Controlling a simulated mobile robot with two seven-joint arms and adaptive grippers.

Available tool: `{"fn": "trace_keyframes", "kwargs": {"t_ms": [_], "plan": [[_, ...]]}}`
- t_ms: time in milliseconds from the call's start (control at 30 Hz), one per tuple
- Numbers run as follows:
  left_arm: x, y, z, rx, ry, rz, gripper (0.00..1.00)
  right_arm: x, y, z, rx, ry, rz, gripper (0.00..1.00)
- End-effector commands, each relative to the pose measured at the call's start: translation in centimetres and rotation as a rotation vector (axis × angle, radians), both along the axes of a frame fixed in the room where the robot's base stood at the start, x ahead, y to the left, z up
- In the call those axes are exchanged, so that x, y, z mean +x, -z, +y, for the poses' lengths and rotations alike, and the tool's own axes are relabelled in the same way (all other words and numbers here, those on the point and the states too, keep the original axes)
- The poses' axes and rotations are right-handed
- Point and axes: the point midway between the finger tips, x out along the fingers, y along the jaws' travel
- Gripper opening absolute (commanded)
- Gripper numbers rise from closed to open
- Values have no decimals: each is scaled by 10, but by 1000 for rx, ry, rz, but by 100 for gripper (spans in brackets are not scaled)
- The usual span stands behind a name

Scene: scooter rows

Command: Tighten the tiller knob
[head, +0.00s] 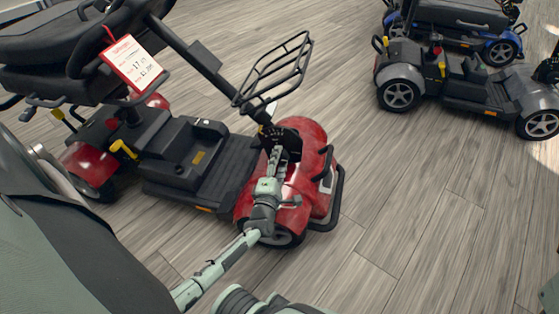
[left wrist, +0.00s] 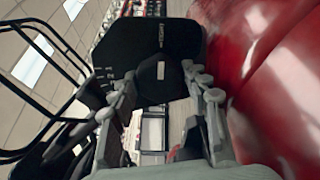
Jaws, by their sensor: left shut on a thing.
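The red scooter (head: 315,185) stands at the left centre of the head view, its black tiller (head: 195,50) sloping down to the front. My left gripper (head: 276,152) reaches to the tiller's foot, just above the red front cover. In the left wrist view, the fingers of my left gripper (left wrist: 158,88) are on both sides of a rounded black knob (left wrist: 158,74) with a pale mark, and are shut on it. A black plate (left wrist: 150,38) with small markings is behind the knob. In the head view the gripper hides the knob. My right gripper is not in view.
A wire basket (head: 275,72) hangs on the tiller above my left gripper. The scooter's seat (head: 70,60) bears a price tag (head: 132,62). A grey scooter (head: 460,85) and a blue scooter (head: 500,48) stand at the upper right. The wood floor (head: 430,200) between is clear.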

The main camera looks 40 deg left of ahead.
Motion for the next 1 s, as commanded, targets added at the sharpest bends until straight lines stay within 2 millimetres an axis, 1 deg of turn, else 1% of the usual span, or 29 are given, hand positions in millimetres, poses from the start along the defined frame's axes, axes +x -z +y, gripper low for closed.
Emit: {"fn": "trace_keyframes", "kwargs": {"t_ms": [33, 167, 200, 433, 533, 667, 833, 1000], "plan": [[0, 1, 0, 4, 1, 3, 50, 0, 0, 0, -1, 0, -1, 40], [0, 0, 0, 3, 0, 2, 66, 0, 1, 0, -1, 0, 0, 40], [0, 0, 0, 2, 0, 2, 67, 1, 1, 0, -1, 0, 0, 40], [0, 0, 0, 2, 0, 1, 67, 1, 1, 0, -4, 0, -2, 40], [-4, 0, -2, 1, 0, 1, 67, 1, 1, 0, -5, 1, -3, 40], [-21, 1, -9, -1, 0, 2, 67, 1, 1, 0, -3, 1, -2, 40], [-49, 1, -20, 1, 1, 3, 67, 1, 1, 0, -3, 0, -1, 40], [-66, 1, -27, 1, 0, 3, 67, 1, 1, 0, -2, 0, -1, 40]]}}
